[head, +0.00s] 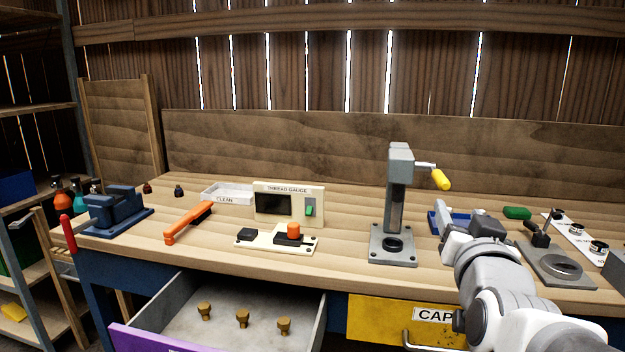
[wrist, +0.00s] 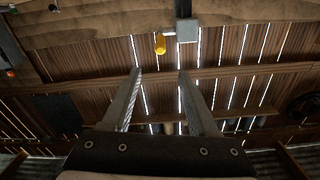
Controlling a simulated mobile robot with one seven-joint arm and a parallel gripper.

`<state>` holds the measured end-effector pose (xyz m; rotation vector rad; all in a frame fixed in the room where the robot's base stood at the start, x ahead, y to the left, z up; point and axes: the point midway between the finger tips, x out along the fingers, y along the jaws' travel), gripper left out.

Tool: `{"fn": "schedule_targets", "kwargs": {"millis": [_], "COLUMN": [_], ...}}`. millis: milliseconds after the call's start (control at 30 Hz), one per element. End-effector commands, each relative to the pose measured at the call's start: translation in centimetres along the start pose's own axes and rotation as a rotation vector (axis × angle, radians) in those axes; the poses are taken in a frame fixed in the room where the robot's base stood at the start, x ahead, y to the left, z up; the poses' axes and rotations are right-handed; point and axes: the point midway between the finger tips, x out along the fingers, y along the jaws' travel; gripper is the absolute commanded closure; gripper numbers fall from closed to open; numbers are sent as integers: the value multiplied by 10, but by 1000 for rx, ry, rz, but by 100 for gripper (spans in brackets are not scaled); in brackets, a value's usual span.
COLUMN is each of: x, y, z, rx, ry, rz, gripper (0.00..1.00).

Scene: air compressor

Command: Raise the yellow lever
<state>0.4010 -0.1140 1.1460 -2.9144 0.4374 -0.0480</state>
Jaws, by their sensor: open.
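The yellow lever (head: 441,179) is a short yellow grip on a thin metal arm at the upper right side of a grey upright press (head: 400,165). The grip slants down to the right. In the wrist view the yellow grip (wrist: 160,44) shows beyond my fingers, beside the grey press head (wrist: 187,30). My gripper (wrist: 160,72) is open, with nothing between its two fingers. In the head view my gripper (head: 456,222) is below and slightly right of the lever, apart from it; its fingers are hard to make out there.
A purple-fronted drawer (head: 150,342) stands open with three brass pieces. A blue tray (head: 460,217), a green piece (head: 517,213) and a grey fixture (head: 556,262) are near my arm.

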Motion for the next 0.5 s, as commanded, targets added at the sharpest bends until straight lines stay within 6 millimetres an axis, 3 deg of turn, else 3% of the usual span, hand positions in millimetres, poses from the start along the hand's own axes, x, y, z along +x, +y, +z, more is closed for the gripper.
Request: {"fn": "schedule_targets", "kwargs": {"millis": [500], "x": [44], "y": [-2], "z": [-3], "rx": [-1], "ry": [-8], "rz": [0], "gripper": [41]}}
